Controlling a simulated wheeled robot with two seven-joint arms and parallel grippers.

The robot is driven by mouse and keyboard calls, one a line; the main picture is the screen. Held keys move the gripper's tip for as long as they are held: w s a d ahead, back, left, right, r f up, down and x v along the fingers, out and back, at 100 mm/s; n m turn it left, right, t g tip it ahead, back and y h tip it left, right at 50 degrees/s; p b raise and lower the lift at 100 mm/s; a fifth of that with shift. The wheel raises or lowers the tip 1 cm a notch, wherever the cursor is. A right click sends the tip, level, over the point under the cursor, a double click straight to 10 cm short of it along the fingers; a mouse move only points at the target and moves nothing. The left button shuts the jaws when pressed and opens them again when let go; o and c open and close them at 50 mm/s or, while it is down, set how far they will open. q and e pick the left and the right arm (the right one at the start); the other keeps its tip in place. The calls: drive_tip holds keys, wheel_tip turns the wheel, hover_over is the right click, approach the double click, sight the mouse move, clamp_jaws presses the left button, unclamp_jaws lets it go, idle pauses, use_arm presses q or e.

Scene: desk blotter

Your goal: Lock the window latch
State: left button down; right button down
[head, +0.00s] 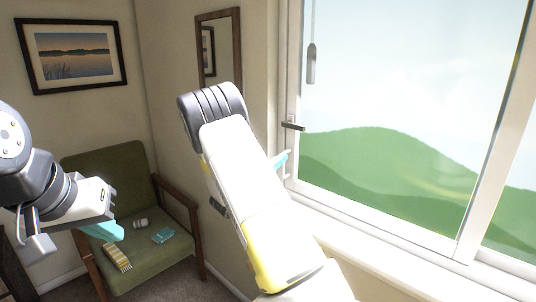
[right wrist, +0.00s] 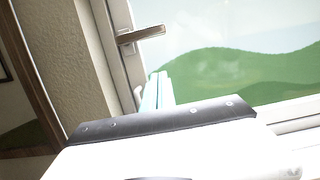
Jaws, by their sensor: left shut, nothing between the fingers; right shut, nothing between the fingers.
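The window latch (head: 292,125) is a dark handle on the white left frame of the window. Its lever points right, roughly level, over the edge of the glass. In the right wrist view the latch (right wrist: 140,35) is at the top, with its lever tilted slightly up to the right. My right gripper (head: 280,161) is shut and empty, below the latch and apart from it. Its teal fingers also show in the right wrist view (right wrist: 157,90), under the lever; most of the gripper is hidden by my arm. My left gripper (head: 108,231) is shut and empty at the left, before the armchair.
A grey pull (head: 311,65) hangs above the latch. The white sill (head: 370,245) runs below the window.

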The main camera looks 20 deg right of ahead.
drive_tip(key=w+d+r, duration=0.4)
drive_tip(key=d+r, duration=0.2)
drive_tip(key=shift+d, duration=0.4)
drive_tip(key=shift+s+r+n, duration=0.2)
drive_tip(key=shift+r+n, duration=0.15)
drive_tip(key=shift+n, duration=0.25)
drive_tip(key=r+n, duration=0.1)
drive_tip(key=n, duration=0.1)
drive_tip(key=r+n+t+y, duration=0.1)
drive_tip(key=n, duration=0.1)
drive_tip(key=shift+s+d+r, duration=0.1)
drive_tip(key=shift+s+d, duration=0.05)
drive_tip(key=shift+s, duration=0.05)
wheel_tip(320, 180, up, 6)
drive_tip(key=r+n+t+y, duration=0.1)
drive_tip(key=n+y, duration=0.2)
drive_tip(key=n, duration=1)
hover_over(299, 128)
drive_tip(key=w+a, duration=0.2)
drive_tip(key=a, duration=0.1)
drive_tip(key=shift+w+a, duration=0.3)
drive_tip(key=shift+w, duration=0.15)
drive_tip(key=shift+w+a+r, duration=0.1)
drive_tip(key=shift+r, duration=0.15)
